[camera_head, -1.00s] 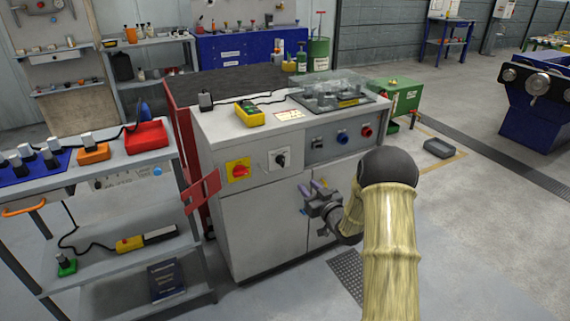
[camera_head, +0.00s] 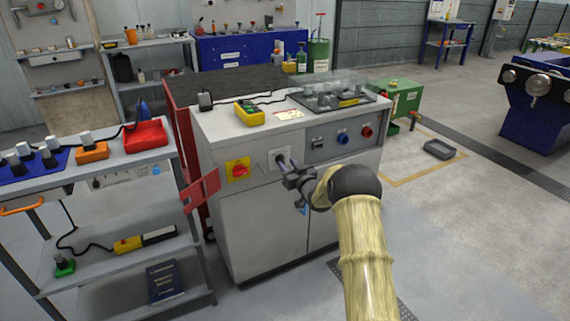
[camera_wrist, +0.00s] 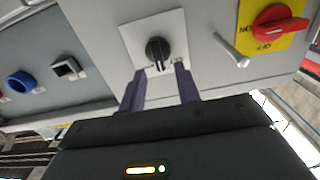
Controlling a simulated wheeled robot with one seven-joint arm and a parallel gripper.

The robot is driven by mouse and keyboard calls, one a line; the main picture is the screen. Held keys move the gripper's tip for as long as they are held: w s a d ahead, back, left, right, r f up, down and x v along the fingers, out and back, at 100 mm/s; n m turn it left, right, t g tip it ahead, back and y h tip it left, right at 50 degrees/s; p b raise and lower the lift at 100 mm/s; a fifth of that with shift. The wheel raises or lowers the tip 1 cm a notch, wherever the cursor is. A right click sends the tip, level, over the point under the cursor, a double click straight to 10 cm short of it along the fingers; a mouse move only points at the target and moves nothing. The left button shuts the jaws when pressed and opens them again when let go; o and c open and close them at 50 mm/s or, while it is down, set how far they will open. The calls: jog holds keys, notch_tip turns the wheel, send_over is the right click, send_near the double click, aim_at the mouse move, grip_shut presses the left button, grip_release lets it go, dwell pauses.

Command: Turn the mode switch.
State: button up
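The mode switch appears to be the black rotary knob (camera_wrist: 158,50) on a square white plate on the cabinet front. In the wrist view its grip bar points toward my gripper. In the head view the white plate (camera_head: 271,161) shows, with the knob partly hidden by my gripper. My gripper (camera_wrist: 160,78) is open and empty. Its two purple fingers are apart, one to each side of the knob's line, with the tips just short of it or beside it; I cannot tell whether they touch. In the head view my gripper (camera_head: 286,166) is right at the plate.
A red rotary switch (camera_wrist: 280,22) on a yellow plate sits beside the mode switch, with a pale metal handle (camera_wrist: 232,50) between them. A grey panel with a blue button (camera_head: 342,138) and a red button (camera_head: 366,132) lies to the right. A red bracket (camera_head: 200,190) sticks out at the cabinet's left.

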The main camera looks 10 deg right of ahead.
jog(key=shift+x, duration=1.4)
grip_shut()
